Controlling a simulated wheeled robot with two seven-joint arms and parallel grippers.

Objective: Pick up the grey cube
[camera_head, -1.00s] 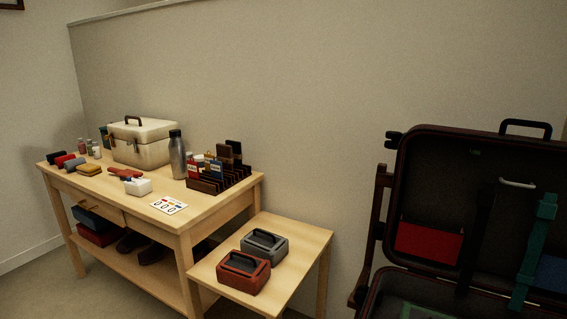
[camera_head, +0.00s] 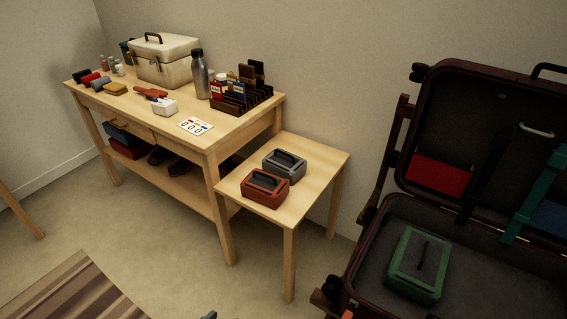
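The grey cube (camera_head: 284,166) is a grey soft-looking case with a black handle on top. It sits on the small low wooden side table (camera_head: 318,160), towards the back. A red case (camera_head: 265,187) of the same kind sits just in front of it and to its left. Neither of my grippers can be made out. A small dark piece shows at the bottom edge of the view, too little of it to identify.
An open suitcase (camera_head: 365,262) stands at the right, with a green case (camera_head: 419,264) in its base. A larger wooden table (camera_head: 226,127) at the left holds a white box (camera_head: 165,62), a metal bottle (camera_head: 199,75) and small items. A striped rug (camera_head: 72,292) lies at the lower left.

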